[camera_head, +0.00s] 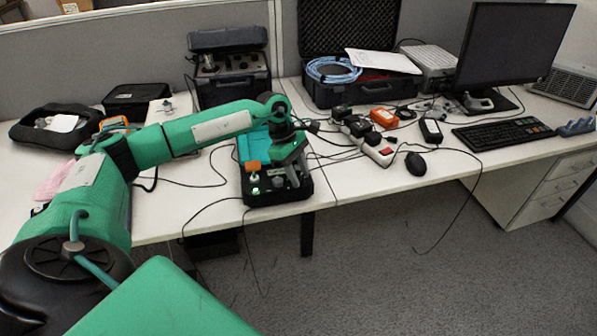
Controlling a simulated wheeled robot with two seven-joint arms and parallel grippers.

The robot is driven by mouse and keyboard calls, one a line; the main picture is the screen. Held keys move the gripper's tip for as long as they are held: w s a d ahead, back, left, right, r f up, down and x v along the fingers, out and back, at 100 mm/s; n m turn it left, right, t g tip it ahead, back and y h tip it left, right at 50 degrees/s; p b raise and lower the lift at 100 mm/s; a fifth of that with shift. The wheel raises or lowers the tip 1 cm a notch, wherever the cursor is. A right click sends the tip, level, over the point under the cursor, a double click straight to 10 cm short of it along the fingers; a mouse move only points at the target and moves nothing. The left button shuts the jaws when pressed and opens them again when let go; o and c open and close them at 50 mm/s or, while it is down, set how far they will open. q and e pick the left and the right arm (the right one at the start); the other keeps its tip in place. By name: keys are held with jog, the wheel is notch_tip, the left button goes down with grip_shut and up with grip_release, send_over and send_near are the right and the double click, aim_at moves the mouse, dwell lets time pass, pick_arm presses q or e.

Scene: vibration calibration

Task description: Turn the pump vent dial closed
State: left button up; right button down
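A small black case (262,199), which seems to be the pump unit, sits at the front edge of the white desk. A teal panel stands at its back. An orange block (253,166) and a green-and-white fitting (255,184) show on its left side. A grey round knob (278,183) shows near its middle; I cannot tell for sure that it is the vent dial. My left gripper (293,178) points down over the right half of the case, close to the knob. Its fingertips are too small and hidden to show their opening or any contact. My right gripper is out of view.
Loose black cables run across the desk around the case. Open equipment cases (230,90) stand behind. Bare desk shows left of the case.

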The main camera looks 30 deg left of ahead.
pick_arm(q)
jog(key=c, duration=0.7)
jog(key=shift+o, duration=0.2)
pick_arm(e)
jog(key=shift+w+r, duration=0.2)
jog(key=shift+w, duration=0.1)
